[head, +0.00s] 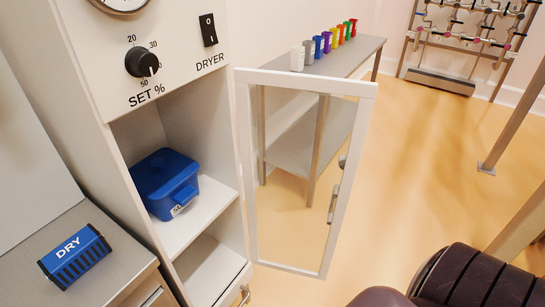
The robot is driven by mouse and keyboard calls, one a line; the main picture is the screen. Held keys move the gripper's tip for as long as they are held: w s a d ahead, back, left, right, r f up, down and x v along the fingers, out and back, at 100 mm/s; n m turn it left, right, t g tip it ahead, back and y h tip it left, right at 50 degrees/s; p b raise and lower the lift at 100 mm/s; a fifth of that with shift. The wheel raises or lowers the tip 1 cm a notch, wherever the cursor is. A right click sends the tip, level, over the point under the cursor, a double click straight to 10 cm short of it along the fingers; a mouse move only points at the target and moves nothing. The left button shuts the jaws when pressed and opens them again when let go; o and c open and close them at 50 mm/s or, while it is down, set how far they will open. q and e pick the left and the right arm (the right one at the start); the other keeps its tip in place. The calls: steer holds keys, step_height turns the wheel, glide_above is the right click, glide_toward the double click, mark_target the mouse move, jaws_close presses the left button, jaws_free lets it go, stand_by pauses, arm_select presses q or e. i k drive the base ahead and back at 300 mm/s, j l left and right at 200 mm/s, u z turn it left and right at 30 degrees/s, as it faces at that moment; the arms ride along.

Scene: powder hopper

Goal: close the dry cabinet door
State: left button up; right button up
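The dry cabinet (125,130) is white and stands at the left. Its door (369,120) has a white frame and a clear panel. The door stands wide open, swung out to the right from the cabinet's right edge. A metal handle (333,204) is on the door's right side, away from the cabinet. A blue lidded box (167,183) sits on the shelf inside the cabinet, and the opening in front of it is uncovered. Neither of my grippers is in view.
A blue DRY block (75,256) lies on the grey counter at left. Behind the door, a side table (345,58) carries a row of coloured items (327,42). A dark purple ribbed object (475,280) fills the bottom right. Floor right of the door is clear.

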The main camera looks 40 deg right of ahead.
mark_target(366, 91)
steer(key=i+l, duration=0.1)
steer(key=l, duration=0.5)
steer(key=i+l, duration=0.1)
steer(key=l, duration=0.55)
steer(key=i+l, duration=0.1)
steer(key=l, duration=0.5)
steer(key=l+u, duration=0.5)
steer(key=l, duration=1.6)
steer(key=u, duration=1.15)
